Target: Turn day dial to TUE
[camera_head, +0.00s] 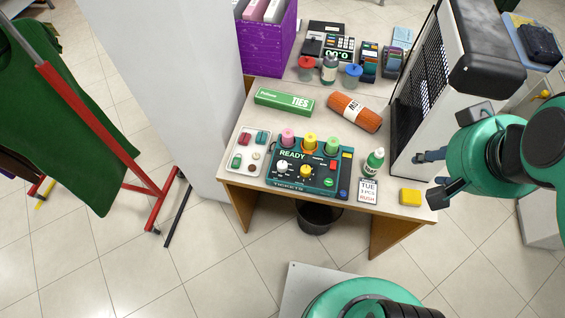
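A dark teal ticket machine (325,190) marked READY and TICKETS stands at the front of the table. On its face are a white dial (282,168) and a yellow dial (306,172); their markings are too small to read, so I cannot tell which is the day dial or its setting. A white card (368,191) reading TUE, 3 PCS, RUSH stands to the right of the machine. My gripper (427,178) is at the right, apart from the machine, beyond the green-capped bottle. Its fingers are spread and nothing shows between them.
Pink, yellow and green spools (310,141) top the machine. A tray of buttons (249,151) is at its left. A white-and-green bottle (374,163) and yellow sponge (410,197) are at its right. Behind are a green TIES box (284,101), an orange roll (355,111) and a black-mesh panel (421,95).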

